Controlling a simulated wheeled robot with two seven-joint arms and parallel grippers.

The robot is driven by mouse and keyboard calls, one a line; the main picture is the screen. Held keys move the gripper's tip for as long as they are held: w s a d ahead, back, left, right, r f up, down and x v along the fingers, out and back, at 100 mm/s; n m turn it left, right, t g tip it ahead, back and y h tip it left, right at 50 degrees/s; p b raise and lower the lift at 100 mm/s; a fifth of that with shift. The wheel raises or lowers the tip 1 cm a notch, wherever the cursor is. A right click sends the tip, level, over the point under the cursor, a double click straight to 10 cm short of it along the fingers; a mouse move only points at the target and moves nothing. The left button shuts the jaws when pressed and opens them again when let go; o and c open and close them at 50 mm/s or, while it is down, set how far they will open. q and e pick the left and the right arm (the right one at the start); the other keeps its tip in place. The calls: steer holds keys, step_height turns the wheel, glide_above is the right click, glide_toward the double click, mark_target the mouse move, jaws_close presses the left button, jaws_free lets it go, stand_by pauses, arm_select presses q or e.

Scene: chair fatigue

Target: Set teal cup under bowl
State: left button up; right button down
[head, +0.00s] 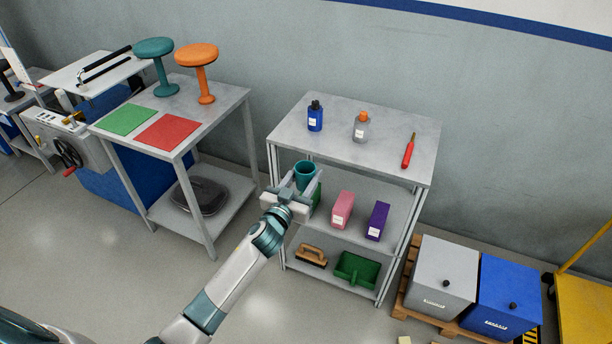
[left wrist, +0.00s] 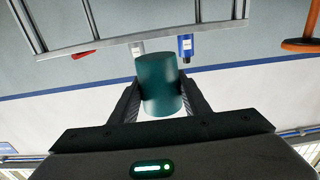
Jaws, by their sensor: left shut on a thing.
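The teal cup (head: 305,172) is held up in front of the shelf rack's left side, apart from it. My left gripper (head: 296,192) is shut on the cup. In the left wrist view the cup (left wrist: 160,84) sits between the two fingers of my left gripper (left wrist: 160,104). I see nothing that is clearly a bowl. A dark grey rounded object (head: 207,196) lies on the lower shelf of the left table; I cannot tell what it is. My right gripper is not in view.
The shelf rack (head: 340,118) carries a blue bottle (head: 315,117), a grey bottle (head: 361,127) and a red tool (head: 408,152). Pink (head: 342,209) and purple (head: 377,221) boxes stand below. The left table (head: 205,97) holds teal (head: 154,47) and orange (head: 197,54) stools and coloured mats.

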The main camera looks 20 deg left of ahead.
arm_select(q)
steer(key=shift+s, duration=0.1)
steer(key=shift+f, duration=0.1)
stand_by(0.5)
steer(key=shift+s+d, duration=0.1)
steer(key=shift+s, duration=0.2)
steer(key=s+d+r+b, duration=0.1)
steer(key=s+r+b, duration=0.1)
steer(key=s, duration=1.1)
steer(key=s+d+r+n+y+b, duration=0.1)
steer(key=s+r, duration=0.4)
steer(key=s, duration=0.8)
steer(key=shift+d+y+b, duration=0.25)
steer(key=shift+y+b, duration=0.05)
steer(key=shift+b, duration=0.35)
steer(key=shift+d+r, duration=0.1)
